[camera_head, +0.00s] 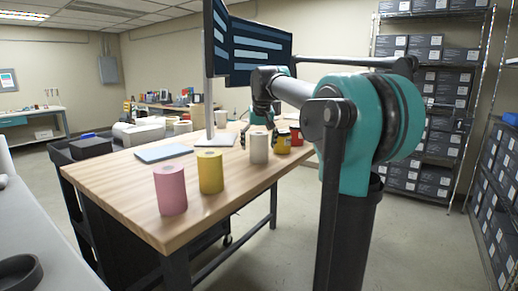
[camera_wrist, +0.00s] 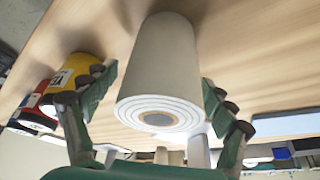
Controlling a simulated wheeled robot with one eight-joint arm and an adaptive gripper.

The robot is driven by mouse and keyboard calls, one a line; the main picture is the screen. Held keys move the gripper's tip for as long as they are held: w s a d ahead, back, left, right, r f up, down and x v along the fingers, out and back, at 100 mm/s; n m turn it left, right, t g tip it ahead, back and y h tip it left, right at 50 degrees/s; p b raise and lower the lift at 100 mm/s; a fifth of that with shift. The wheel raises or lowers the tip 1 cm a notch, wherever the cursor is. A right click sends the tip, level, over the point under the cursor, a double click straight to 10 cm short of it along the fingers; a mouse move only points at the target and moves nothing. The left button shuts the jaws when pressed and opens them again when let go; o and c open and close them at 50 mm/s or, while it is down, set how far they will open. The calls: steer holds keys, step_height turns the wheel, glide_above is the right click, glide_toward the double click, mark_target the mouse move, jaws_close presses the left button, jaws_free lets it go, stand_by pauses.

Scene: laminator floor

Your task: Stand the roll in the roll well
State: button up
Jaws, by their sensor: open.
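A white roll (camera_head: 259,152) stands upright on the wooden table, at the right of a yellow roll (camera_head: 210,172) and a pink roll (camera_head: 170,190). My gripper (camera_head: 258,138) is just behind the white roll in the head view. In the wrist view my gripper (camera_wrist: 158,80) is open, with one finger on each side of the white roll (camera_wrist: 160,65). Gaps show between the fingers and the roll. A dark, round, open-topped holder (camera_head: 18,272), possibly the roll well, is on the grey counter at the lower left, partly cut off.
A yellow can (camera_wrist: 80,68) and a red can (camera_wrist: 33,108) stand close beside one finger. The wooden table (camera_head: 125,185) also holds a blue-grey pad (camera_head: 163,153) and a monitor stand (camera_head: 210,100).

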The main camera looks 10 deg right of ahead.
steer(key=shift+w+f, duration=0.1)
steer(key=shift+f, duration=0.15)
steer(key=c, duration=1.6)
steer(key=shift+o, duration=0.2)
steer(key=shift+r, duration=0.1)
step_height(320, 180, up, 20)
